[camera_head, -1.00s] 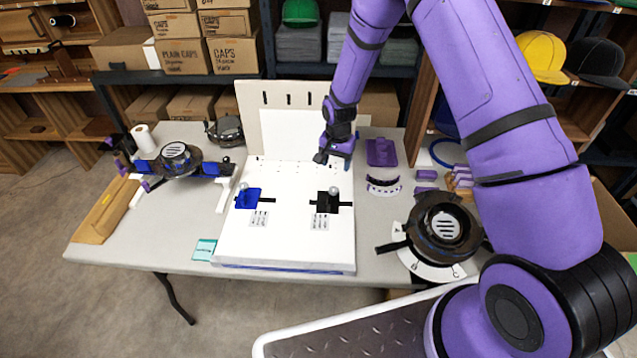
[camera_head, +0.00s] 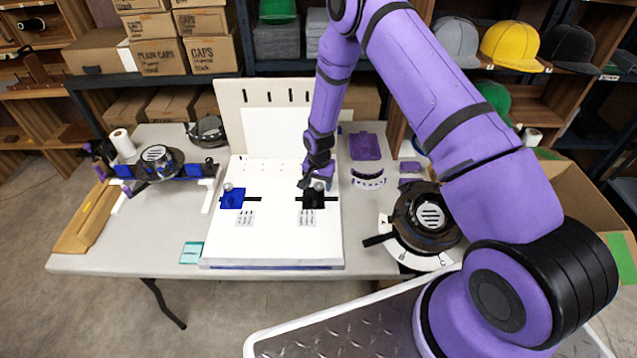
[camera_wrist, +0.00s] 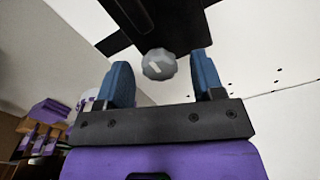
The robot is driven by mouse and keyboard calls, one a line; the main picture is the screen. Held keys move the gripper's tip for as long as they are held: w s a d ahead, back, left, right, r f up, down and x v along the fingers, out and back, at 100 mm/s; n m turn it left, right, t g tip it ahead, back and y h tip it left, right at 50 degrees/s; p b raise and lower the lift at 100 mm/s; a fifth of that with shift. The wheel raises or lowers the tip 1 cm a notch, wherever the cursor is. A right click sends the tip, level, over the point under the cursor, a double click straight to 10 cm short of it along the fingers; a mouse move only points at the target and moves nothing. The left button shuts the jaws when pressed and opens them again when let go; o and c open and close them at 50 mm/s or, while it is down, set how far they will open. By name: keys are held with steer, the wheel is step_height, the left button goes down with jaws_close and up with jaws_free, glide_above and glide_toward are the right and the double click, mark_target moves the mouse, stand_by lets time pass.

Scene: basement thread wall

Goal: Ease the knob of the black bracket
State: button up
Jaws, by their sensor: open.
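The black bracket (camera_head: 312,199) sits on the right part of the white board (camera_head: 270,232) on the table. Its grey faceted knob (camera_wrist: 159,64) shows in the wrist view, between and just beyond the tips of my gripper's two blue fingers. My gripper (camera_wrist: 164,78) is open, with clear gaps on both sides of the knob.
An upright cream panel (camera_head: 280,110) stands behind the board. A round black device on a lettered white plate (camera_head: 430,216) is to the right, with purple parts (camera_head: 365,146) behind. A teal card (camera_head: 191,252) lies at the front left. The board between the brackets is mostly clear.

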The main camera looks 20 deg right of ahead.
steer(key=c, duration=0.9)
steer(key=shift+c, duration=0.2)
